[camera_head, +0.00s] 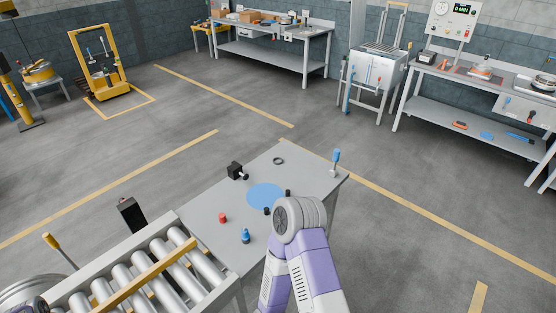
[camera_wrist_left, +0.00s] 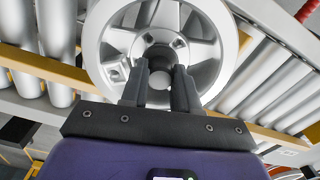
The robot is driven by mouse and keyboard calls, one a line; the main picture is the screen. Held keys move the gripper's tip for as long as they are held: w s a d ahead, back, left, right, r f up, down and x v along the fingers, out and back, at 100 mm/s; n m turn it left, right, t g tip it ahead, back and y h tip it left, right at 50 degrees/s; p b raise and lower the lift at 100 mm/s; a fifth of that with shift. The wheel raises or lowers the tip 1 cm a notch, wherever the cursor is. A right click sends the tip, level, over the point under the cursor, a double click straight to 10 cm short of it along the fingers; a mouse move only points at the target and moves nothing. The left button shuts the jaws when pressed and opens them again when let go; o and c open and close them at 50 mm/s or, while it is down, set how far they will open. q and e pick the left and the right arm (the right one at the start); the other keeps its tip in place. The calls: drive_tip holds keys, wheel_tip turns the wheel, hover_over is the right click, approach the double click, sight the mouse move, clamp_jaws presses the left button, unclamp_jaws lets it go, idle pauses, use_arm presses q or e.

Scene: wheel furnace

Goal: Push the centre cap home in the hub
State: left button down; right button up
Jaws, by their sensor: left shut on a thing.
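In the left wrist view a silver spoked wheel (camera_wrist_left: 113,40) faces the camera on the roller conveyor. My left gripper (camera_wrist_left: 161,70) is in front of its hub, its two dark fingers either side of the centre. They are shut on a small dark round piece (camera_wrist_left: 160,56), which looks like the centre cap. It lines up with the hub opening, but the fingers hide much of it, and I cannot tell whether it touches or how deep it sits. The left gripper is outside the head view.
One purple-grey arm of mine covers the table's front right. Floor beyond is clear.

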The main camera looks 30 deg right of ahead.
use_arm(q)
drive_tip(key=shift+s+f, duration=0.1)
drive_tip(key=shift+f, duration=0.35)
drive_tip(key=c, duration=0.8)
unclamp_jaws()
drive_tip(key=shift+o, duration=0.2)
drive_tip(key=shift+c, duration=0.4)
drive_tip(key=shift+c, duration=1)
drive_tip(key=shift+r, duration=0.15)
drive_tip(key=shift+r+p, duration=2.2)
drive_tip(key=shift+r, duration=1.25)
